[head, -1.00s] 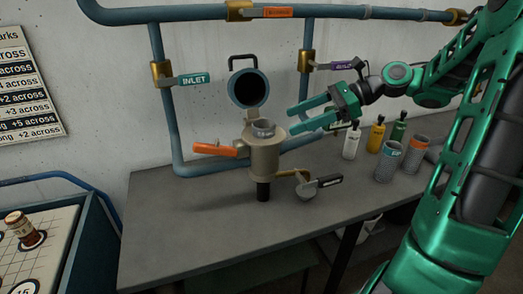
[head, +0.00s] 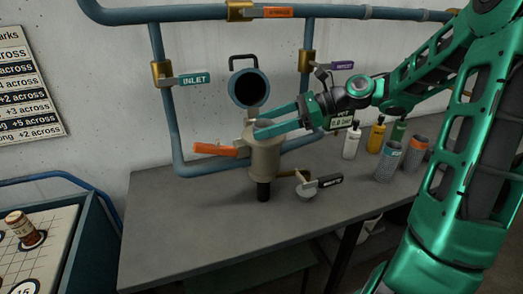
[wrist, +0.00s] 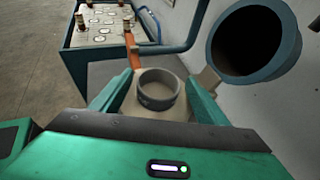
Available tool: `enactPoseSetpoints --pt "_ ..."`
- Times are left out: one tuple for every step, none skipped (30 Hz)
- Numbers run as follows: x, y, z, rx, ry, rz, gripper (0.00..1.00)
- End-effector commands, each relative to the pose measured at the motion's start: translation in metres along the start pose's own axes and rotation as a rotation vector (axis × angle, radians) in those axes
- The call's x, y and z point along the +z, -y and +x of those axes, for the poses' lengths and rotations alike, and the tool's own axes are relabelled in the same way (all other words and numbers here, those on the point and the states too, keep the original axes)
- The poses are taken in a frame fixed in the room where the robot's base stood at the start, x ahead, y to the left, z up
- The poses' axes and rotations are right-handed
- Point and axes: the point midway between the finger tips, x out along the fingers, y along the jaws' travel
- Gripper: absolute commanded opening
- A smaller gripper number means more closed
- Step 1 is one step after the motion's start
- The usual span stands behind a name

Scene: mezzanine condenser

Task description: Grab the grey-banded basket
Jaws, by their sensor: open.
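The grey-banded basket (wrist: 158,102) sits in the mouth of the beige strainer body (head: 265,160), its round rim standing above the opening. In the wrist view it lies between my two fingers, with a dark grey band around its outside. My gripper (wrist: 160,82) is open, with one finger on each side of the basket; I cannot tell whether they touch it. In the head view my gripper (head: 268,124) reaches in from the right over the top of the body and hides most of the basket.
The round lid (head: 249,88) stands open behind the body. An orange handle (head: 213,149) sticks out left. A black-handled valve (head: 318,186) is at lower right. Bottles (head: 351,143) and a teal-banded basket (head: 388,160) stand to the right. The bench front is clear.

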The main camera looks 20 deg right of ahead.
Motion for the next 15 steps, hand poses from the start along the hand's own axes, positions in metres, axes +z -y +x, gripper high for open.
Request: enactPoseSetpoints --pt "0.0003 -0.0005 0.0047 0.001 0.001 0.000 0.68" --pt "0.0004 -0.0005 0.0066 0.001 0.002 0.000 0.68" --pt "0.0003 -0.0004 0.0083 0.001 0.001 0.000 0.68" --pt "0.0002 -0.0004 0.0091 0.000 0.001 0.000 0.68" --pt "0.0001 -0.0003 0.0095 0.000 0.000 0.000 0.68" --pt "0.0000 -0.0003 0.0096 0.000 0.000 0.000 0.68" --pt "0.0000 -0.0002 0.0096 0.000 0.000 0.000 0.68" --pt "0.0000 -0.0002 0.0095 0.000 0.000 0.000 0.68" --pt "0.0000 -0.0002 0.0094 0.000 0.000 0.000 0.68" --pt "0.0000 -0.0002 0.0093 0.000 0.000 0.000 0.68" --pt "0.0000 -0.0002 0.0093 0.000 0.000 0.000 0.63" --pt "0.0000 -0.0001 0.0092 0.000 0.000 0.000 0.54" --pt "0.0000 -0.0002 0.0092 0.000 0.000 0.000 0.46" --pt "0.0000 -0.0001 0.0092 0.000 0.000 0.000 0.39" --pt "0.0000 -0.0001 0.0092 0.000 0.000 0.000 0.30"
